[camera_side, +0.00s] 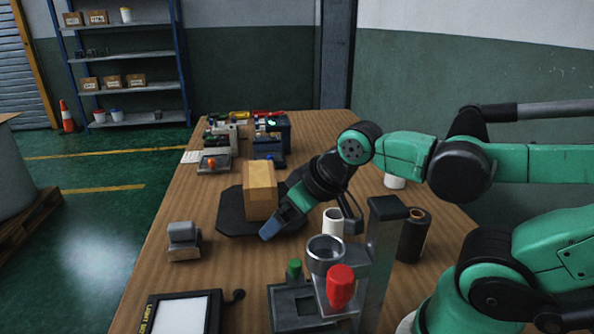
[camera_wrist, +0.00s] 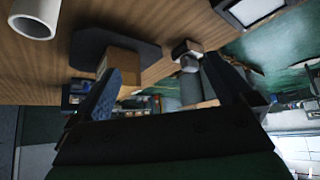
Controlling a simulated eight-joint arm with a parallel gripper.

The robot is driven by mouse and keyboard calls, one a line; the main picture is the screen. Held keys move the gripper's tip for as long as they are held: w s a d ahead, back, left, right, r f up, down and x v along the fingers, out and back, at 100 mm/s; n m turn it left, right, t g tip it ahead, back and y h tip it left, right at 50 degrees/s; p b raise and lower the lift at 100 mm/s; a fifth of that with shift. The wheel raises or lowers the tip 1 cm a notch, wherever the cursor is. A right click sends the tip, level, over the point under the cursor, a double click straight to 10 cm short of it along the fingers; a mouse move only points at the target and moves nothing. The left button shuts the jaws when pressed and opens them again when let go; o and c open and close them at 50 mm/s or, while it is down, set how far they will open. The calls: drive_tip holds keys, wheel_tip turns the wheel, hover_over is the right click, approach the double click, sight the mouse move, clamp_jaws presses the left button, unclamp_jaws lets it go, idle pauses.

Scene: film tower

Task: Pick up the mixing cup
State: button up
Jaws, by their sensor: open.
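A white cup (camera_side: 333,220) stands on the wooden table behind the stand; a white hollow cylinder (camera_wrist: 36,18) at the wrist view's top left looks like it. A grey metal cup (camera_side: 324,257) sits in the stand with a red knob. Another white cup (camera_side: 395,181) stands farther back, partly behind my arm. I cannot tell which is the mixing cup. My gripper (camera_side: 280,221) is tilted down at left, in front of a cardboard box (camera_side: 260,186). In the wrist view its fingers (camera_wrist: 161,68) are spread, with nothing held between them.
The box sits on a black plate (camera_side: 232,212). A black cylinder (camera_side: 414,237) stands right of the stand (camera_side: 384,245). A grey device (camera_side: 183,240) and a light box (camera_side: 183,314) lie left and front. Several items crowd the table's far end. Bare wood lies between the light box and stand.

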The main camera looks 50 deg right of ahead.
idle(0.4)
drive_tip(key=w+d+n+g+h, duration=0.1)
drive_tip(key=w+d+n+h, duration=0.3)
drive_tip(key=d, duration=0.7)
drive_tip(key=w+d+n+g+h, duration=0.1)
drive_tip(key=d+n+h, duration=0.35)
drive_tip(key=d, duration=0.75)
drive_tip(key=s+d+f+n+g+h, duration=0.1)
drive_tip(key=s+d+f+n, duration=0.1)
drive_tip(key=d, duration=0.3)
drive_tip(key=s+d+f+n+g+h, duration=0.1)
drive_tip(key=s+d+f+n+h, duration=0.1)
drive_tip(key=d+n, duration=0.3)
drive_tip(key=s+d+f+n+g+h, duration=0.2)
drive_tip(key=s+d+f+n, duration=0.1)
drive_tip(key=d, duration=0.4)
drive_tip(key=shift+s+f, duration=0.1)
drive_tip(key=shift+s, duration=0.65)
drive_tip(key=shift+x, duration=2.7)
drive_tip(key=c, duration=1.1)
